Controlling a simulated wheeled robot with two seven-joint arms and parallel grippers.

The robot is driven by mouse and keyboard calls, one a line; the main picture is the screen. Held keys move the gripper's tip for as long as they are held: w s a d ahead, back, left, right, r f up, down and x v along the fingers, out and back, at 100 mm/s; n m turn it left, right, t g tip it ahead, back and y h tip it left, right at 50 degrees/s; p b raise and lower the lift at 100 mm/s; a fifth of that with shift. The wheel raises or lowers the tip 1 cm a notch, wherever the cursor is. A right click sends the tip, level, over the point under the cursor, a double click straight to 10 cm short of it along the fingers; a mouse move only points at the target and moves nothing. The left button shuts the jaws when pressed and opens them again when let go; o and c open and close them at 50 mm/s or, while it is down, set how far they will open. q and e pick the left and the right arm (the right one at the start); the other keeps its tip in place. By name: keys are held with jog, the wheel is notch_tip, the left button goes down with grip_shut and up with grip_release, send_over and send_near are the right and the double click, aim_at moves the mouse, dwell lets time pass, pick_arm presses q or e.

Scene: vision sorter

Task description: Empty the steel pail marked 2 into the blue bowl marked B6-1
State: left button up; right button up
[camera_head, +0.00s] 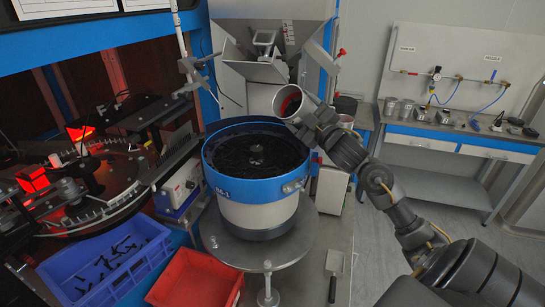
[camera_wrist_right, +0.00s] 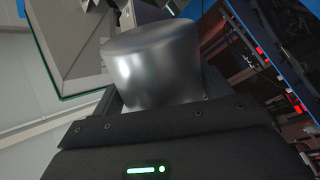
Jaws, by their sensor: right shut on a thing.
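The steel pail (camera_head: 281,92) is in my right gripper (camera_head: 303,122), above the right back rim of the bowl. It is tilted, its mouth turned toward the left, and something red shows inside. Its number cannot be read. In the right wrist view the pail (camera_wrist_right: 153,70) is a smooth grey metal body in front of the gripper. The bowl (camera_head: 252,208) is large and round, with a blue rim band marked B6-1 and a white lower body. Dark material lies inside around a central knob. My left gripper is not in view.
A steel hopper (camera_head: 255,65) stands behind the bowl. A blue crate (camera_head: 120,275) with dark parts and a red crate (camera_head: 190,280) sit in front at left. A sorting machine with a round table fills the left. Several metal cups (camera_head: 407,110) stand on the right bench.

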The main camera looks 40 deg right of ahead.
jog(key=shift+s+d+r, duration=0.15)
jog(key=shift+r, duration=0.1)
jog(key=shift+r+n, duration=0.15)
jog(key=shift+n, duration=0.15)
jog(key=shift+b, duration=0.4)
jog(key=shift+n, duration=0.3)
jog(key=shift+y+b, duration=0.4)
jog(key=shift+b, duration=0.15)
jog(key=shift+f+n, duration=0.2)
jog(key=shift+n, duration=0.3)
jog(key=shift+b, duration=0.6)
jog(key=shift+n, duration=0.4)
